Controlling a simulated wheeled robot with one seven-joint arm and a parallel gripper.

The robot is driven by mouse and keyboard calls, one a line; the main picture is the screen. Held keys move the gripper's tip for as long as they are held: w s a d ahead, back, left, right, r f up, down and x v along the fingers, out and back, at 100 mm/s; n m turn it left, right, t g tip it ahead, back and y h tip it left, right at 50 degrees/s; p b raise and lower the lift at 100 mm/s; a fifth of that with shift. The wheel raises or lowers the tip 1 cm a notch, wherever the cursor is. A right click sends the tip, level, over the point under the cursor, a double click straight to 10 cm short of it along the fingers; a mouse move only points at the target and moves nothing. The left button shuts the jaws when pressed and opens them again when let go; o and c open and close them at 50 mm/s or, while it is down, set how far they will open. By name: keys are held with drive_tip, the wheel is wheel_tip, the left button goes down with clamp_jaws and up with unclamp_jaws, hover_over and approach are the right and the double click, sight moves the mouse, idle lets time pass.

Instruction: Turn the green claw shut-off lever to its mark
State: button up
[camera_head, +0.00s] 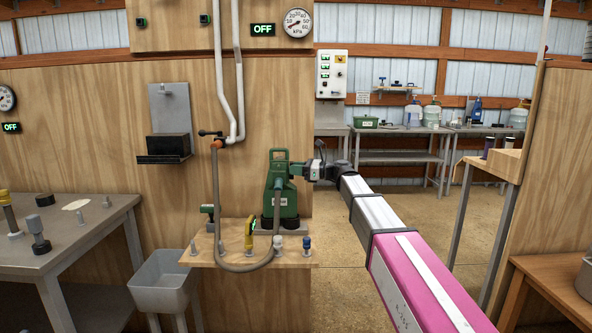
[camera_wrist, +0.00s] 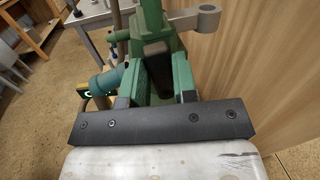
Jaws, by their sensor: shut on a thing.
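The green claw unit (camera_head: 283,203) stands upright on a small wooden shelf against the panel. Its green body also shows in the wrist view (camera_wrist: 152,18). My gripper (camera_head: 296,169) reaches it from the right, at its upper part. In the wrist view my gripper (camera_wrist: 158,78) has its two green fingers on either side of a dark lever handle (camera_wrist: 156,54) and is shut on it. In the head view the handle is hidden by the fingers and the body. I cannot make out the lever's mark in either view.
A grey bin (camera_head: 165,282) and a metal table (camera_head: 75,240) are at left. The floor right of the panel is open.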

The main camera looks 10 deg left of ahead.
drive_tip(key=s+f+n+g, duration=0.1)
drive_tip(key=n, duration=0.3)
drive_tip(key=s+n+y, duration=0.1)
drive_tip(key=n, duration=0.4)
drive_tip(key=f+n+g, duration=0.1)
drive_tip(key=n, duration=0.4)
drive_tip(key=shift+s+d+f+g+y, duration=0.3)
drive_tip(key=shift+s+d+f+y, duration=0.05)
drive_tip(key=shift+s+y, duration=0.05)
drive_tip(key=shift+s+f+n+g, duration=0.1)
drive_tip(key=shift+f+n+g, duration=0.15)
drive_tip(key=shift+n, duration=0.65)
drive_tip(key=shift+w+f+n+g, duration=0.1)
drive_tip(key=shift+f+n+g, duration=0.15)
drive_tip(key=shift+n, duration=0.65)
drive_tip(key=shift+s+f+n+g, duration=0.15)
drive_tip(key=shift+n+g, duration=0.15)
drive_tip(key=shift+n, duration=0.6)
drive_tip(key=o, duration=0.9)
drive_tip(key=shift+d, duration=0.1)
drive_tip(key=v, duration=1)
drive_tip(key=shift+d, duration=0.3)
